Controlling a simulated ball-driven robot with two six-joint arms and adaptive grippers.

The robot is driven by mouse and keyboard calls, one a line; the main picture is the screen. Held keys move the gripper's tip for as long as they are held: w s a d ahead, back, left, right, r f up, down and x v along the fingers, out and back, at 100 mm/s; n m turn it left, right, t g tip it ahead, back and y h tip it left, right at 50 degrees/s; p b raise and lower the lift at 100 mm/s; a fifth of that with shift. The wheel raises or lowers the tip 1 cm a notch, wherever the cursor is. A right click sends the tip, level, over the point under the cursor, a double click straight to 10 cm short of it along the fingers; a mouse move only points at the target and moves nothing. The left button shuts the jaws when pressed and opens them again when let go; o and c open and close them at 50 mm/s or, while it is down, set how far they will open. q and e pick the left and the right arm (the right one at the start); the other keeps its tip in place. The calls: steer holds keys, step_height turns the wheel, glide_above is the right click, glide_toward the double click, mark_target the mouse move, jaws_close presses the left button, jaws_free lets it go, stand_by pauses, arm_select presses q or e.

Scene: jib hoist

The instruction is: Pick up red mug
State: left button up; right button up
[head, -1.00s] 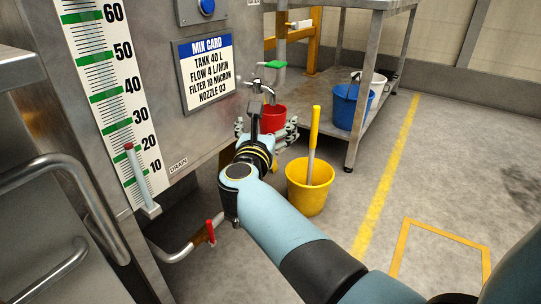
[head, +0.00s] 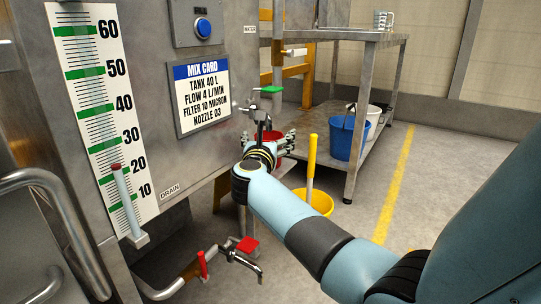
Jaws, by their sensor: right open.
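A red container (head: 271,157) shows behind my right gripper, under the tap with the green handle (head: 271,90). It is partly hidden by my gripper and wrist, and I cannot tell whether it is a mug or a bucket. My right gripper (head: 267,138) is open, its fingers spread to both sides in front of the red container. I cannot tell whether they touch it. No other clearly red mug is in view. My left gripper is not in view.
A grey tank with a level scale (head: 100,110) and mix card (head: 201,97) fills the left. A yellow bucket (head: 318,200) stands behind my forearm. A metal table (head: 345,38) holds pale mugs (head: 383,20), with a blue bucket (head: 345,139) below. Right floor is clear.

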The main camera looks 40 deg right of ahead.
steer(key=shift+w+d, duration=0.25)
steer(key=shift+w, duration=0.05)
steer(key=c, duration=1.5)
steer(key=shift+r, duration=0.25)
